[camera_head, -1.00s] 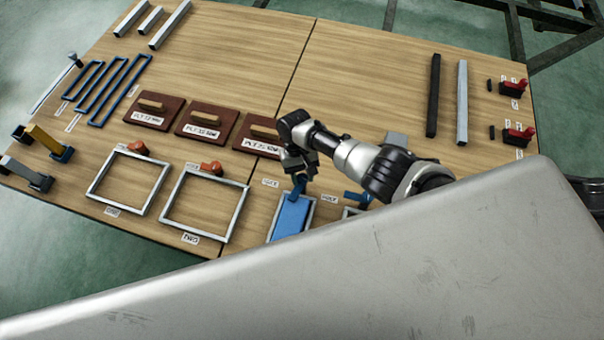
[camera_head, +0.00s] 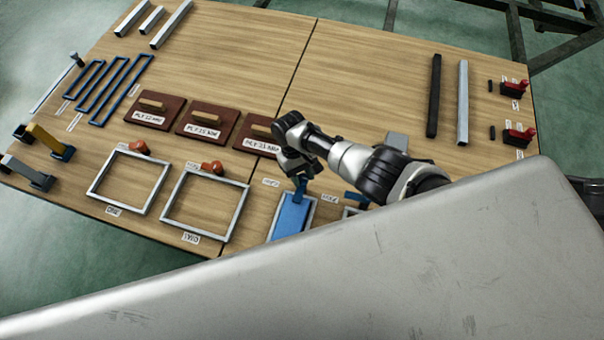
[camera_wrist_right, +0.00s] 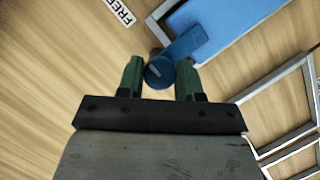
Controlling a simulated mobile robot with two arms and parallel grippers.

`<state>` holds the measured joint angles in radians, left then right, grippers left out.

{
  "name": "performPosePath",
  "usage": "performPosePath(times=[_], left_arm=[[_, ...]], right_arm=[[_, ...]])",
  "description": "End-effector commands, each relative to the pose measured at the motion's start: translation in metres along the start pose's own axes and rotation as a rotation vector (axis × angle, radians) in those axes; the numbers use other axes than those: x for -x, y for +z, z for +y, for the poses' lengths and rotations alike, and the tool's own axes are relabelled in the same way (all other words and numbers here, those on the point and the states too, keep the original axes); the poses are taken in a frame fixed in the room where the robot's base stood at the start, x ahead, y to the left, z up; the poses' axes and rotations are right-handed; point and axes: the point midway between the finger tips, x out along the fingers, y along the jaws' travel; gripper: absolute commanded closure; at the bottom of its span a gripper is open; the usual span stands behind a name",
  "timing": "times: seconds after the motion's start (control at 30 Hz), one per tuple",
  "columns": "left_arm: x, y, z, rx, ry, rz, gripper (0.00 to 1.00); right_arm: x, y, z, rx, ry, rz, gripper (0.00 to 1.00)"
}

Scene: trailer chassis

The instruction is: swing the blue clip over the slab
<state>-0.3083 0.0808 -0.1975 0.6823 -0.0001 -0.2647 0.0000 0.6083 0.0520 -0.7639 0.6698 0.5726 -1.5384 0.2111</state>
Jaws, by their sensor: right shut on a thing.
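The blue clip (camera_head: 299,188) is at the far end of the blue slab (camera_head: 290,218), which lies inside a grey frame. In the right wrist view the clip (camera_wrist_right: 188,43) has a round knob and a flat arm. The arm points up and right, and its tip overlaps the near corner of the slab (camera_wrist_right: 235,18). I cannot tell if it touches the slab. My right gripper (camera_wrist_right: 160,73) is shut on the clip's knob, with a green finger on each side. It also shows in the head view (camera_head: 298,174). My left gripper is out of view.
Another blue clip (camera_head: 356,198) and a partly hidden frame lie just right of the slab. Two empty grey frames (camera_head: 205,207) with orange clips (camera_head: 212,167) lie to the left. A large grey panel (camera_head: 420,265) covers the foreground.

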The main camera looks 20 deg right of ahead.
Motion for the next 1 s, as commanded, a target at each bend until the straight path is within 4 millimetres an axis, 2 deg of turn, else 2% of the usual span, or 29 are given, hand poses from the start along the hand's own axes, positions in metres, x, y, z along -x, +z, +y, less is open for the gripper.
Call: performPosePath(times=[0.03, 0.17, 0.43, 0.53, 0.6, 0.7, 1.0], left_arm=[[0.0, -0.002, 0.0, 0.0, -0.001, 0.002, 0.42], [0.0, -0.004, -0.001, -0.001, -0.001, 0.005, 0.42], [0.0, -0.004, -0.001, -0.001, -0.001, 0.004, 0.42], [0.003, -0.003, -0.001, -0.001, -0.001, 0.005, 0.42], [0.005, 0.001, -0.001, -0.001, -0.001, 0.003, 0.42], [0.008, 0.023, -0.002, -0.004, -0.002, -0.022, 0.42], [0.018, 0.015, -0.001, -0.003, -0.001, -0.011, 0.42]], right_arm=[[-0.001, 0.0, 0.0, 0.002, 0.0, 0.0, 0.61], [0.0, 0.0, 0.0, 0.001, 0.0, 0.0, 0.42], [0.001, 0.0, 0.0, 0.0, -0.001, 0.001, 0.41], [0.008, 0.0, 0.0, 0.0, -0.001, 0.002, 0.41], [0.017, 0.0, 0.0, 0.0, -0.001, 0.004, 0.41], [0.037, 0.0, 0.0, 0.0, -0.001, 0.005, 0.41], [0.092, 0.0, 0.0, 0.0, -0.001, 0.003, 0.41]])
